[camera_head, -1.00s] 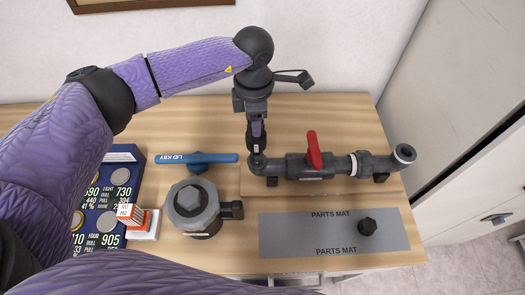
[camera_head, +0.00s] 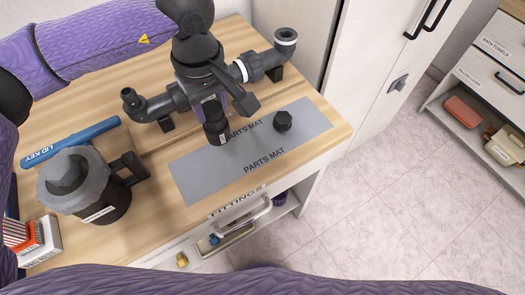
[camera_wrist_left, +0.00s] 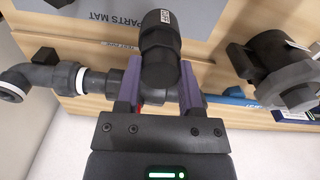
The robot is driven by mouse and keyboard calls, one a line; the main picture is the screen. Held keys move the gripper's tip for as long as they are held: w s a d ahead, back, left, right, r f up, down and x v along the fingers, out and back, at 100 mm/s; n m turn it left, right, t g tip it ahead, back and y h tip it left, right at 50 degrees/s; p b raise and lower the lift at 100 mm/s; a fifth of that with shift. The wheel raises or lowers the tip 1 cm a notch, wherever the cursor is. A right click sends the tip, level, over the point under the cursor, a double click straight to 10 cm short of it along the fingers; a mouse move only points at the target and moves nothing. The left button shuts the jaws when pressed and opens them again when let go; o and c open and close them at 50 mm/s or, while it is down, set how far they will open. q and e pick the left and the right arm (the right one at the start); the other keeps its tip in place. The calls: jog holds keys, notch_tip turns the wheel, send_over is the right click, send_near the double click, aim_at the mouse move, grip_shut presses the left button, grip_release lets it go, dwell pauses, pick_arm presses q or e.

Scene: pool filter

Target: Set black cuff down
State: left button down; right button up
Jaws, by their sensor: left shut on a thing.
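My left gripper (camera_head: 214,108) is shut on the black cuff (camera_head: 216,132), a short dark cylinder with a white label. The cuff is held between the purple fingers in the left wrist view too (camera_wrist_left: 160,50). A small black knob-like part (camera_head: 283,121) sits on the mat to the right of the cuff. My right gripper is not in view.
A dark pipe assembly (camera_head: 152,106) runs behind the mat, partly hidden by my arm. A grey-capped pot (camera_head: 78,183) and a blue lid key (camera_head: 72,141) are at left. The mat's front middle is bare. An open fittings drawer (camera_head: 240,215) is below the table's front edge.

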pick_arm(q)
notch_tip(320, 180, down, 10)
jog(key=shift+a+b, duration=0.15)
jog(key=shift+b, duration=0.5)
jog(key=shift+f, duration=0.15)
jog(key=shift+c, duration=1.2)
grip_release()
jog(key=shift+r, duration=0.35)
notch_tip(320, 180, up, 12)
jog(key=shift+f+p, duration=0.15)
jog(key=shift+p, duration=0.65)
